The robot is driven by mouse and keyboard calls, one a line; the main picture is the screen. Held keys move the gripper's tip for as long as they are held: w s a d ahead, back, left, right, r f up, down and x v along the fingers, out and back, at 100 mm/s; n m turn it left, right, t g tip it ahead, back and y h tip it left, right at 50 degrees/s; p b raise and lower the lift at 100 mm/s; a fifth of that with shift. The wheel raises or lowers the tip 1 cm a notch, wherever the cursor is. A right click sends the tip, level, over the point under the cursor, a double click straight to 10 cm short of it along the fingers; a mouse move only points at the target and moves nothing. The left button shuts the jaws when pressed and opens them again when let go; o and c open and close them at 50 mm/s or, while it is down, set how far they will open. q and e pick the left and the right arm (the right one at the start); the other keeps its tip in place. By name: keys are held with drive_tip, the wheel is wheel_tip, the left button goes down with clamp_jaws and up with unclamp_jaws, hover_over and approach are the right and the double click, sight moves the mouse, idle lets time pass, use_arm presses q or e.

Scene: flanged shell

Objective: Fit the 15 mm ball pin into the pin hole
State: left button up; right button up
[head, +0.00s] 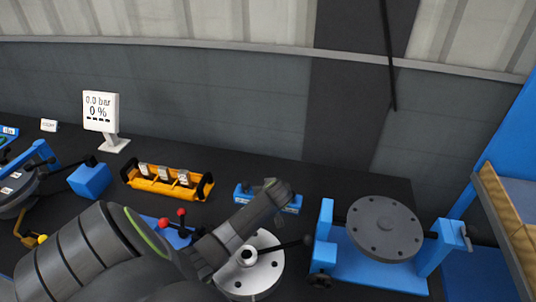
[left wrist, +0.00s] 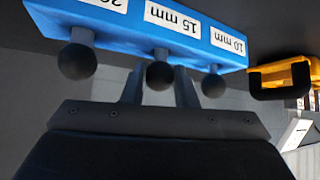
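In the left wrist view a blue rack (left wrist: 120,30) carries dark ball pins beside labels for 10 mm, 15 mm and a partly cut-off larger size. The 15 mm ball pin (left wrist: 159,75) is the middle one and is in the rack. My left gripper (left wrist: 160,72) has a finger on each side of this pin, apart, and the pin does not look clamped. In the head view my left gripper (head: 278,190) is over the small blue rack (head: 292,206) and hides part of it. I cannot pick out the pin hole. My right gripper is not seen.
A silver disc (head: 262,274) with a central knob sits below my left wrist. A grey flanged disc (head: 384,229) stands in a blue fixture (head: 325,222) to the right. An orange tray (head: 166,183) and a pressure display (head: 100,111) stand at the left.

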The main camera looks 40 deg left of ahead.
use_arm(q)
drive_tip(key=c, duration=0.4)
